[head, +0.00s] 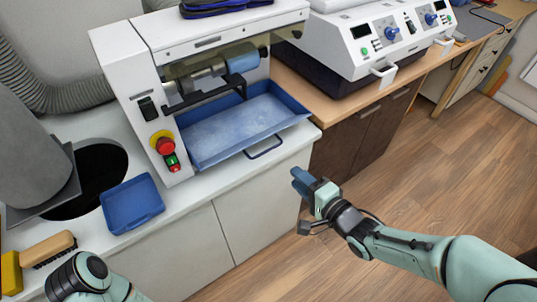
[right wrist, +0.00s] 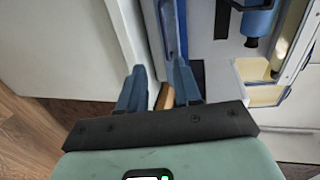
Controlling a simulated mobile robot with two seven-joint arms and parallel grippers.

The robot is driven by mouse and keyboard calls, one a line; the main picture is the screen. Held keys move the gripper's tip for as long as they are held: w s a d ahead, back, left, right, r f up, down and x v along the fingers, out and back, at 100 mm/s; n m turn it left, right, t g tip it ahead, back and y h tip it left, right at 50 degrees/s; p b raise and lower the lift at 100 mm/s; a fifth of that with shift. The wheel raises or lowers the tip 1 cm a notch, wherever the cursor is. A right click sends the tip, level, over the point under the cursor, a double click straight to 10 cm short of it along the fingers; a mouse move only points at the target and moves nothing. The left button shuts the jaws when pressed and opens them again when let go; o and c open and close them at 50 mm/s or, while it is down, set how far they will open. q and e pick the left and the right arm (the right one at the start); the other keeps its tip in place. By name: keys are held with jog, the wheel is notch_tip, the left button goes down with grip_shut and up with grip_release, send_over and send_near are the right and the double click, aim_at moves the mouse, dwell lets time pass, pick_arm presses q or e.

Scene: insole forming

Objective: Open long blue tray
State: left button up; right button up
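The long blue tray (head: 215,150) lies under the rollers of the white grinding machine, its floor dusty and pale. Its thin wire handle (head: 264,147) sticks out at the front over the counter edge. My right gripper (head: 302,182) is in the air in front of the counter, to the right of and lower than the handle, not touching it. In the right wrist view its two fingers (right wrist: 160,88) are apart with nothing held. A blue tray edge (right wrist: 169,30) shows beyond them. My left arm shows at the bottom left; its fingers are not visible.
A small blue tray (head: 132,204), a brush (head: 48,249) and a yellow block (head: 10,273) lie on the white counter (head: 190,205) at left. The machine's red stop button (head: 166,146) is beside the long tray. A second white machine (head: 375,45) stands right. The floor is clear.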

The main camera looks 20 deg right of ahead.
aim_at(268, 151)
jog(key=x, duration=0.4)
jog(key=b+x, duration=0.1)
jog(key=x, duration=0.3)
jog(key=r+b+x, duration=0.1)
jog(key=x, duration=0.4)
jog(key=shift+w+a, duration=0.1)
jog(key=shift+w, duration=0.05)
jog(key=shift+c, duration=0.4)
grip_shut()
dwell(0.7)
